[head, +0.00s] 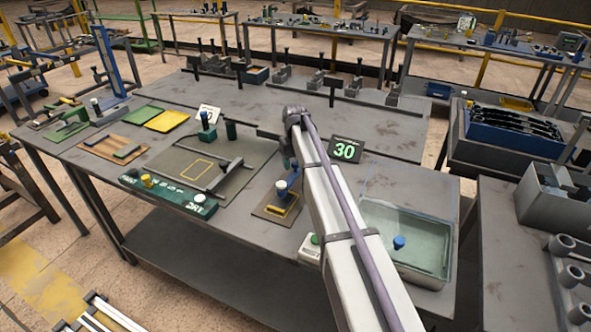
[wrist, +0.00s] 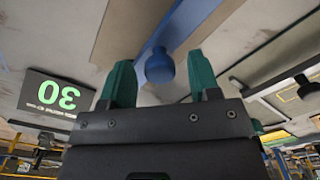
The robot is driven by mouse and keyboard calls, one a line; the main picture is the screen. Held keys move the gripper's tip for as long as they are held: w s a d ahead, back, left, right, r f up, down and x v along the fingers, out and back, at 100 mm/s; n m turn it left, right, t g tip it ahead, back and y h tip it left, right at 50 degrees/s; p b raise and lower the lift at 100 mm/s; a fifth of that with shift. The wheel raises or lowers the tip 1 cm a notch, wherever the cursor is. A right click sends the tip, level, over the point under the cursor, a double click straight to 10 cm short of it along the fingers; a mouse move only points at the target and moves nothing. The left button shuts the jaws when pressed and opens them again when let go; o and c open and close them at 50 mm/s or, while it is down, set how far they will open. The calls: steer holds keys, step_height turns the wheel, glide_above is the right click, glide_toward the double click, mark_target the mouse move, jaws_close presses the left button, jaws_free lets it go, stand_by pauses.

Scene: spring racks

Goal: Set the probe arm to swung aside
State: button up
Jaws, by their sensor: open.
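A blue bar with a round blue knob (wrist: 160,66), which looks like the probe arm, shows in the wrist view. In the head view my gripper is not clearly visible near my arm's far end, and part of the bar is hard to make out.
A black display reading 30 (head: 345,149) stands right of the knob. A clear-walled tray (head: 420,262) holding a blue knob is at the front right. A green control box (head: 168,192) and a larger plate with a dark bar (head: 220,172) lie left. The back of the bench has bare room.

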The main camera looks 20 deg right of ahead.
steer(key=shift+r, duration=0.1)
steer(key=shift+c, duration=0.3)
jaws_close()
